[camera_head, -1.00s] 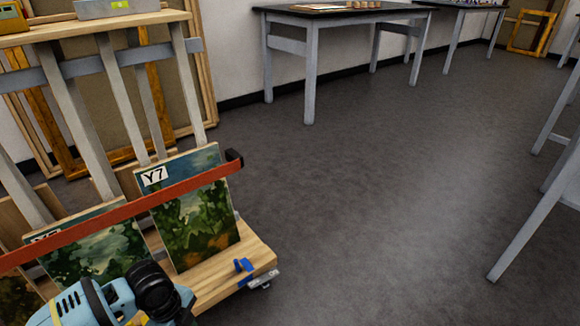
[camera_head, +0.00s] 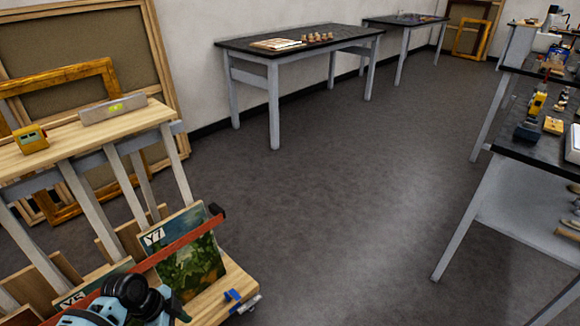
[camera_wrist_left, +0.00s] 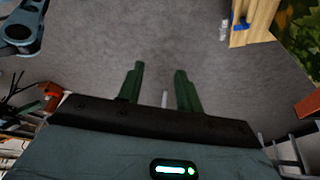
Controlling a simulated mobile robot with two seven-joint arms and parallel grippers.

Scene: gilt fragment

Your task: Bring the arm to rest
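My left arm (camera_head: 120,302) shows at the bottom left of the head view, bent in front of the wooden rack; its gripper is out of that frame. In the left wrist view my left gripper (camera_wrist_left: 159,88) has its two green fingers apart, with grey floor beyond them and nothing held. My right arm and gripper are in neither view.
A wooden rack (camera_head: 105,122) holds paintings, including one labelled Y7 (camera_head: 185,255), behind a red bar (camera_head: 180,245). A black-topped table (camera_head: 245,45) stands at the back, and a cluttered bench (camera_head: 505,140) at right. The middle floor (camera_head: 330,190) is clear.

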